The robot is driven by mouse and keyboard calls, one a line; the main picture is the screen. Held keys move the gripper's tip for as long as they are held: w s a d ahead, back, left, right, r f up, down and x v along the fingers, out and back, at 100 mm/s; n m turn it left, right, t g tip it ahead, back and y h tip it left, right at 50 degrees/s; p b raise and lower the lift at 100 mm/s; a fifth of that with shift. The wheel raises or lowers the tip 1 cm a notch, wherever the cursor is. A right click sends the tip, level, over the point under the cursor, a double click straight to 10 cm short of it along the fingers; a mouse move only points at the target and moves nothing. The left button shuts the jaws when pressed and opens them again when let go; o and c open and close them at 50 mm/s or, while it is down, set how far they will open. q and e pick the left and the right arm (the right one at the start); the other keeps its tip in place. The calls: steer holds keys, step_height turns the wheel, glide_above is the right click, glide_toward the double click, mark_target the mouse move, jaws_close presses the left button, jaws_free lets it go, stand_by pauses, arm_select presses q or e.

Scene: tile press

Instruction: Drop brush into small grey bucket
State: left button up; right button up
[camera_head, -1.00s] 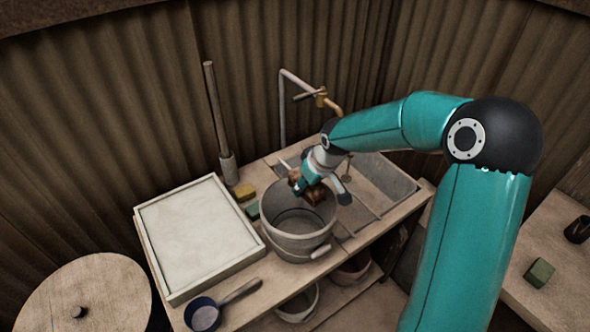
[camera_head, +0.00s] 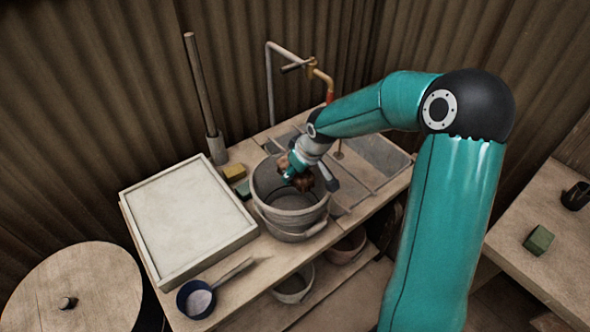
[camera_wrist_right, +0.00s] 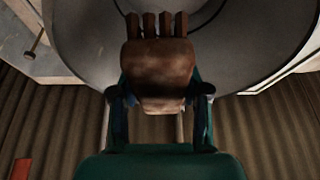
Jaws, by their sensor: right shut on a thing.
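The grey bucket (camera_head: 290,212) stands on the wooden bench in front of the sink. My right gripper (camera_head: 298,176) is over the bucket's open mouth, at its right rear side. It is shut on the brush (camera_head: 303,182), a brown wooden block with stubby bristle tufts. In the right wrist view the brush (camera_wrist_right: 158,72) sits between the two fingers of my right gripper (camera_wrist_right: 160,98), with the grey bucket wall (camera_wrist_right: 85,40) behind it. How far the brush is below the rim is hard to tell. My left gripper is not in view.
A white framed tray (camera_head: 190,222) lies left of the bucket. A dark blue pan (camera_head: 195,299) with a handle is at the bench's front. A yellow sponge (camera_head: 234,173) is behind. Pots (camera_head: 294,285) stand on the shelf below. A tap (camera_head: 321,76) rises at the back.

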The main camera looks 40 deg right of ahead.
steer(key=o, duration=1.3)
steer(key=shift+c, duration=0.2)
steer(key=v, duration=1.2)
